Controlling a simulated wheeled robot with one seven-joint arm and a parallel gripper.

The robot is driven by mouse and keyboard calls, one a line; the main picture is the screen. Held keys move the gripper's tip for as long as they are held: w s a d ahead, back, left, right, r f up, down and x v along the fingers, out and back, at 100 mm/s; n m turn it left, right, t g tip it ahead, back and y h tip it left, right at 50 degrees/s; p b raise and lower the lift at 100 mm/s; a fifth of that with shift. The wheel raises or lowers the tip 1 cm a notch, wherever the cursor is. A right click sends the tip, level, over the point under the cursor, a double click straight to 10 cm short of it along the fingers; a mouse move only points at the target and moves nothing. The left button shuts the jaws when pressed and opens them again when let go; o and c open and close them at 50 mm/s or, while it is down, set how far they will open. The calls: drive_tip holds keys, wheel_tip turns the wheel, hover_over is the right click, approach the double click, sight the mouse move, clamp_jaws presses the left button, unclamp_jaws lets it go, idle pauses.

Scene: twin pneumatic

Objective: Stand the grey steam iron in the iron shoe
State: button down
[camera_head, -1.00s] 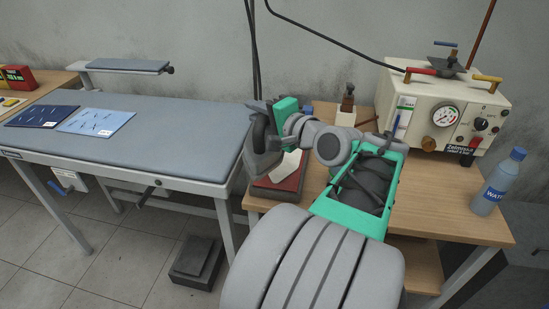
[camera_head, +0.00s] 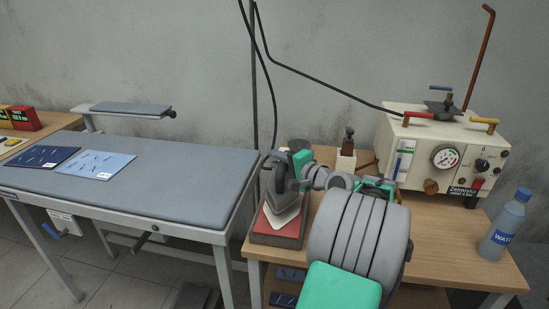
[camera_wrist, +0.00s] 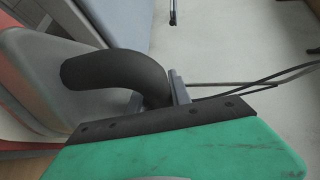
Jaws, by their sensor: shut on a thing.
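The grey steam iron (camera_head: 285,208) is at the left end of the wooden table, tilted, with its pale pointed face towards the camera. My gripper (camera_head: 299,164) is shut on its dark curved handle. In the wrist view, the handle (camera_wrist: 105,72) and the iron's grey body (camera_wrist: 40,75) show close beside my green gripper (camera_wrist: 178,88). A red pad in a grey frame (camera_head: 263,228), which looks like the iron shoe, lies directly under the iron. I cannot tell whether the iron touches it. My gripper and the iron hide its back part.
A padded ironing table (camera_head: 180,165) with blue sheets stands left. A cream boiler (camera_head: 430,150) with gauge and a water bottle (camera_head: 505,222) stand at the right of the wooden table (camera_head: 430,235). A small bottle on a block (camera_head: 347,155) stands behind my arm. Black cables hang behind.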

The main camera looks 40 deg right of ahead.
sight(283, 178)
drive_tip(key=shift+w+d, duration=0.15)
drive_tip(key=shift+f, duration=1.5)
drive_tip(key=shift+f+b, duration=0.15)
drive_tip(key=shift+b, duration=0.15)
drive_tip(key=c, duration=1.2)
unclamp_jaws()
drive_tip(key=shift+f, duration=0.25)
drive_tip(key=shift+r, duration=0.15)
drive_tip(key=s, duration=0.4)
drive_tip(key=s+r, duration=0.1)
drive_tip(key=s, duration=0.7)
drive_tip(key=shift+r, duration=0.4)
